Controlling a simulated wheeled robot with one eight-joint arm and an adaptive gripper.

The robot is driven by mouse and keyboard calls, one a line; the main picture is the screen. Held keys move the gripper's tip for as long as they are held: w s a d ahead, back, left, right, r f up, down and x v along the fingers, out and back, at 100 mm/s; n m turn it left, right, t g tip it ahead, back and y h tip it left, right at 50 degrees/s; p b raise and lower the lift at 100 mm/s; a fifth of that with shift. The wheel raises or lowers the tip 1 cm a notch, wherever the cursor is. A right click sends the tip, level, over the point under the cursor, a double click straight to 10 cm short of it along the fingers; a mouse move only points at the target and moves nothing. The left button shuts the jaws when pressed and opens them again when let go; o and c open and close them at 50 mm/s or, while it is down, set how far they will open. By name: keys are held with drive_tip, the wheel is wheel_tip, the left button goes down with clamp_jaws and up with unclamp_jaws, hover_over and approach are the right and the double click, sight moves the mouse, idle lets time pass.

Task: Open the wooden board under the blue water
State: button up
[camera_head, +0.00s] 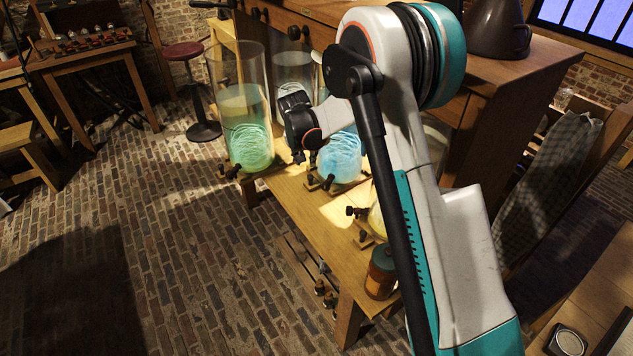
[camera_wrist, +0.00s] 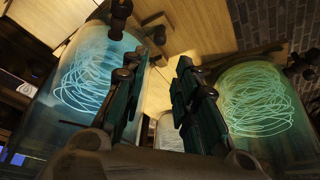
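The jar of blue water (camera_head: 341,158) stands on the wooden bench (camera_head: 297,196), partly hidden by my arm. Pale coils show in the blue water; the jar also fills the left of the wrist view (camera_wrist: 85,75). My gripper (camera_wrist: 155,62) points between this jar and the green jar. Its two dark fingers are apart, with a gap between them and nothing held. In the head view my gripper is beside the blue jar's left side, its fingertips mostly hidden. Pale wood (camera_wrist: 205,20) shows beyond the fingers. I cannot tell which wooden piece is the board.
A tall jar of green water (camera_head: 247,135) stands left of the blue one. Dark taps (camera_head: 328,182) stick out along the bench front. An amber jar (camera_head: 381,272) stands at the near end. A wooden cabinet (camera_head: 470,105) is behind. The brick floor (camera_head: 190,240) at left is mostly clear.

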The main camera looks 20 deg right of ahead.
sight(310, 175)
drive_tip(key=b+x, duration=0.1)
drive_tip(key=x, duration=0.4)
drive_tip(key=b+x, duration=0.2)
drive_tip(key=x, duration=0.2)
drive_tip(key=b+x, duration=0.1)
drive_tip(key=x, duration=0.4)
drive_tip(key=shift+s+f+b, duration=0.15)
drive_tip(key=shift+f+b, duration=0.2)
drive_tip(key=shift+b, duration=0.05)
clamp_jaws()
